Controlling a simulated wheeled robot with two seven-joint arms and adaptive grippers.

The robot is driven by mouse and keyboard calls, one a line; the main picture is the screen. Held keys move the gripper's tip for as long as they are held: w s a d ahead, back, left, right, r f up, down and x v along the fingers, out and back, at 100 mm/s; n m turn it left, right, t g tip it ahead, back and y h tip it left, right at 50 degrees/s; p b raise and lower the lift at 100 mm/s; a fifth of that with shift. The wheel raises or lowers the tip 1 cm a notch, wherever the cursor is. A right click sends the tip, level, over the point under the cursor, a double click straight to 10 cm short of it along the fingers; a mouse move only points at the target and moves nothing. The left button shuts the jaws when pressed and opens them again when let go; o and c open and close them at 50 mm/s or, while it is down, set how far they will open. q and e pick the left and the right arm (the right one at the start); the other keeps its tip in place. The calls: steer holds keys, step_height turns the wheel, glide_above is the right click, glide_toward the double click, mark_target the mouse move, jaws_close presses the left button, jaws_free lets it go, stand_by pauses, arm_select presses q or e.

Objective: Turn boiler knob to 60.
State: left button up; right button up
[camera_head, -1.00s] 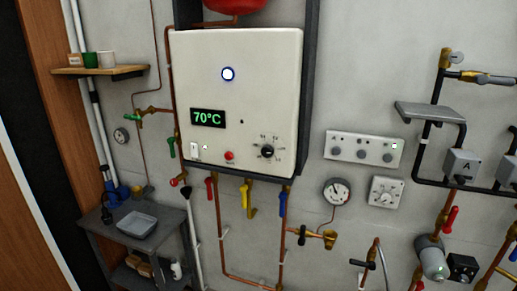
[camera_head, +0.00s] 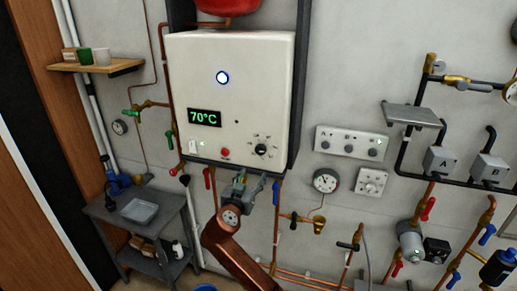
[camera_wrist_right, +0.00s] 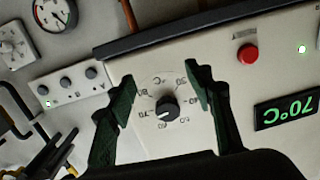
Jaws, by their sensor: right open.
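The white boiler (camera_head: 205,85) hangs on the wall, with a green display (camera_head: 204,118) reading 70°C. Its black boiler knob (camera_head: 261,150) sits at the lower right of the front and shows in the right wrist view (camera_wrist_right: 168,107) with a printed scale around it. The knob's white mark points towards the 70. My right gripper (camera_head: 245,182) is just below the boiler's lower edge, below and left of the knob. My left gripper is not in view.
A red button (camera_head: 225,152) is left of the knob. Coloured valve levers, including a blue one (camera_head: 276,193), hang under the boiler near my right gripper. A switch panel (camera_head: 349,142) and gauge (camera_head: 326,181) are to the right. A grey side table (camera_head: 110,222) stands left.

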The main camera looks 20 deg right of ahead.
steer(key=m+h, duration=0.1)
steer(key=m, duration=0.1)
glide_toward(259, 151)
steer(key=x, duration=0.2)
steer(key=shift+t, duration=0.3)
steer(key=p+x, duration=0.3)
steer(key=x, duration=0.4)
steer(key=shift+d+f, duration=0.1)
steer(key=shift+d, duration=0.1)
steer(key=shift+c, duration=0.4)
steer(key=c, duration=1.1)
